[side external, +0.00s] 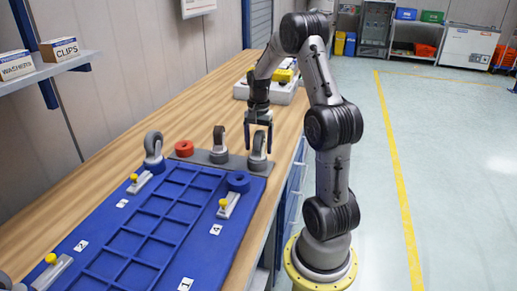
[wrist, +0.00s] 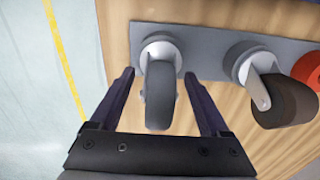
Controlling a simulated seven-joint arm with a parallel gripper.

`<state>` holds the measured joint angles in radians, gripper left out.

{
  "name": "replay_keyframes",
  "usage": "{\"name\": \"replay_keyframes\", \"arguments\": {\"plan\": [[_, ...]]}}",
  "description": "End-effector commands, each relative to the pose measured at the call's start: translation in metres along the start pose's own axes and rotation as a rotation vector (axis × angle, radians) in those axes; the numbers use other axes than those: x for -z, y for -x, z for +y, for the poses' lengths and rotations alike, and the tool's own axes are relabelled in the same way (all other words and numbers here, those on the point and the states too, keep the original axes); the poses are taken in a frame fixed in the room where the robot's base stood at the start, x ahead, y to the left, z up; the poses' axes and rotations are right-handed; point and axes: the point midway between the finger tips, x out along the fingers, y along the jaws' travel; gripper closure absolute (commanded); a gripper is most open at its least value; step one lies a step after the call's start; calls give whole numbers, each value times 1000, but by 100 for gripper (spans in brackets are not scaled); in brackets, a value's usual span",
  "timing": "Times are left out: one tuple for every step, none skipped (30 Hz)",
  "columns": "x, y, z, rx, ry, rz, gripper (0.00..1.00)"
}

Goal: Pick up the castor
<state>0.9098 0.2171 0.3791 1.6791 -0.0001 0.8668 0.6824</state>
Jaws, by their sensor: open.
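A castor (side external: 257,146) with a dark grey wheel stands at the right end of a grey plate on the wooden bench. In the wrist view the same castor (wrist: 160,95) shows wheel toward me, with its round light mount on the plate. My gripper (side external: 259,151) points down over it, open. In the wrist view the fingers of my gripper (wrist: 158,76) lie left and right of the wheel, with gaps on both sides. A second castor (side external: 219,142) stands on the plate to its left; it also shows in the wrist view (wrist: 275,95). A third castor (side external: 153,146) stands further left.
A red ring (side external: 184,148) lies near the plate's left end. A white-grey case with yellow items (side external: 283,85) is behind my gripper. The bench's right edge is close.

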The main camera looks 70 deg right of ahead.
Motion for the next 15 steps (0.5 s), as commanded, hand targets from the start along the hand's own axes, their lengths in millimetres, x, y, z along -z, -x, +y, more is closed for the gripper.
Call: {"name": "replay_keyframes", "arguments": {"plan": [[0, -1, 0, 0, 0, 0, 20], [0, 0, 0, 0, 0, 0, 20], [0, 0, 0, 0, 0, 0, 20], [0, 0, 0, 0, 0, 0, 20], [0, 0, 0, 0, 0, 0, 20], [0, 0, 0, 0, 0, 0, 24], [0, 0, 0, 0, 0, 0, 29], [0, 0, 0, 0, 0, 0, 34], [0, 0, 0, 0, 0, 0, 42], [0, 0, 0, 0, 0, 0, 47], [0, 0, 0, 0, 0, 0, 52], [0, 0, 0, 0, 0, 0, 60], [0, 0, 0, 0, 0, 0, 65], [0, 0, 0, 0, 0, 0, 70], [0, 0, 0, 0, 0, 1, 78]]}}
